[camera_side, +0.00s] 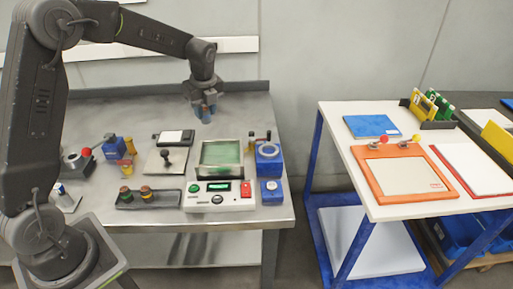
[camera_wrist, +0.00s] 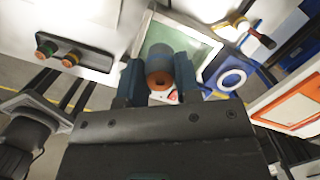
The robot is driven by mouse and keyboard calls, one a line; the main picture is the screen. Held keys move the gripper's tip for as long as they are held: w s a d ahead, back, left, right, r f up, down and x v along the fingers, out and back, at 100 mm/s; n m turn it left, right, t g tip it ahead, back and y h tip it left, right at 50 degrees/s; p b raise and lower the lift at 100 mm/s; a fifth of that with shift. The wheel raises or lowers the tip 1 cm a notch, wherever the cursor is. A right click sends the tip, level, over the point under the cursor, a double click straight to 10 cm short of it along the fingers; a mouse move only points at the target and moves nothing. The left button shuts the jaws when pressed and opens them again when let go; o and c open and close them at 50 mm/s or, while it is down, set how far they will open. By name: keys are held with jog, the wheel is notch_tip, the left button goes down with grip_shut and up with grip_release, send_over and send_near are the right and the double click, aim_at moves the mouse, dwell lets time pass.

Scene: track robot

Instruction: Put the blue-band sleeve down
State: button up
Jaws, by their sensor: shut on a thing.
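My gripper (camera_side: 206,112) hangs over the back right part of the metal bench in the side view, pointing down. In the wrist view my gripper (camera_wrist: 160,80) has its two dark blue fingers closed on the sides of a short grey sleeve (camera_wrist: 158,56) with a copper-coloured end face. A blue band on it cannot be made out, as the fingers cover its sides. In the side view the sleeve is too small and too hidden to tell apart from the fingers.
A dark tray (camera_side: 130,204) with two sleeves, one green-marked and one orange-marked, lies at the bench front. A green-windowed device (camera_side: 219,178) and a blue unit (camera_side: 268,157) stand at right. A black stamp-like tool (camera_side: 166,155) stands on a plate. Bench back left is clear.

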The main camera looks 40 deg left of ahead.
jog(key=w+d+r+m, duration=0.2)
jog(key=w+d, duration=0.3)
send_over(268, 151)
jog(key=f, duration=0.7)
jog(key=shift+s+d, duration=0.2)
jog(key=shift+f, duration=2)
jog(key=shift+f, duration=0.15)
jog(key=o, duration=1)
jog(key=shift+c, duration=0.2)
notch_tip(268, 151, up, 12)
jog(key=d, duration=0.1)
jog(key=shift+s+d+r, duration=0.2)
jog(key=shift+s+d, duration=0.15)
